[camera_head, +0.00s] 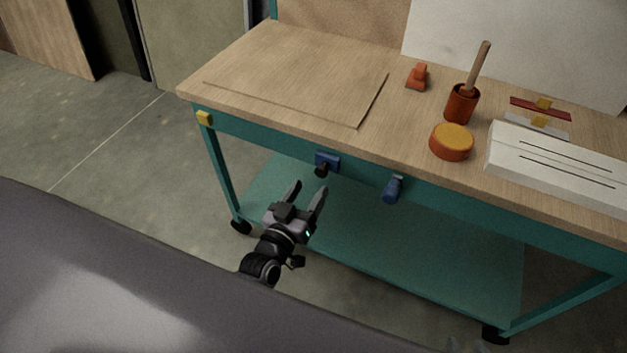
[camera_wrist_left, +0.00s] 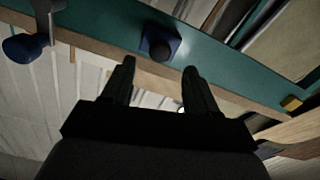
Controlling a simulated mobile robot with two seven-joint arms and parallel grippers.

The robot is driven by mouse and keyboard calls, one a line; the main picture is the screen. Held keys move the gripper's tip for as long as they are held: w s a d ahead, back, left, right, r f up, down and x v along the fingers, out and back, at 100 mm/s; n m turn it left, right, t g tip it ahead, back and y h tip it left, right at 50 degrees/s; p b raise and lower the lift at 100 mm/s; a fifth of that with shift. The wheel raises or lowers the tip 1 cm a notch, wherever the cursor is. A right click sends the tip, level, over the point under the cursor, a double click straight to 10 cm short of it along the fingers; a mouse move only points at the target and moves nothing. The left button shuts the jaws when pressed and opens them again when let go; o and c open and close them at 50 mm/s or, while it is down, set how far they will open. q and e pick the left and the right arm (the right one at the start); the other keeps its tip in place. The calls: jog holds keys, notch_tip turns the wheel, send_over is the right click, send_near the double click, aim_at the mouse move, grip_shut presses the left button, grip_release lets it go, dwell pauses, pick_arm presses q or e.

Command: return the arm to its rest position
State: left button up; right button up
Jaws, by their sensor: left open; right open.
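My left gripper (camera_head: 309,188) is open and empty in front of the teal-framed workbench (camera_head: 290,65), below the level of its wooden top. In the left wrist view its two dark fingers (camera_wrist_left: 159,68) are apart with nothing between them. A blue plate with a black knob (camera_head: 326,163) on the bench's front rail is just beyond the fingertips; it also shows in the left wrist view (camera_wrist_left: 160,43). I cannot tell the exact gap between them. My right gripper is in neither view.
A blue handle (camera_head: 393,188) sticks out from the rail to the right. A teal lower shelf (camera_head: 420,250) lies below. On the top are an orange clamp-like piece (camera_head: 417,77), an orange cup (camera_head: 461,105), a round orange tin (camera_head: 452,142) and a white slotted box (camera_head: 560,165). Open floor (camera_head: 110,140) lies left.

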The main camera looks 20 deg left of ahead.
pick_arm(q)
jog(key=shift+s+a, duration=0.1)
jog(key=shift+s, duration=0.7)
jog(key=s+a+f+m+g+p, duration=0.1)
jog(key=s+m+g+p, duration=0.1)
jog(key=s, duration=0.6)
jog(key=s+a+f+m+g+p, duration=0.1)
jog(key=s+m+g, duration=0.1)
jog(key=s+g, duration=0.3)
jog(key=s, duration=0.3)
jog(key=shift+s+g+h+p, duration=0.3)
jog(key=shift+s+p, duration=0.05)
dwell(0.9)
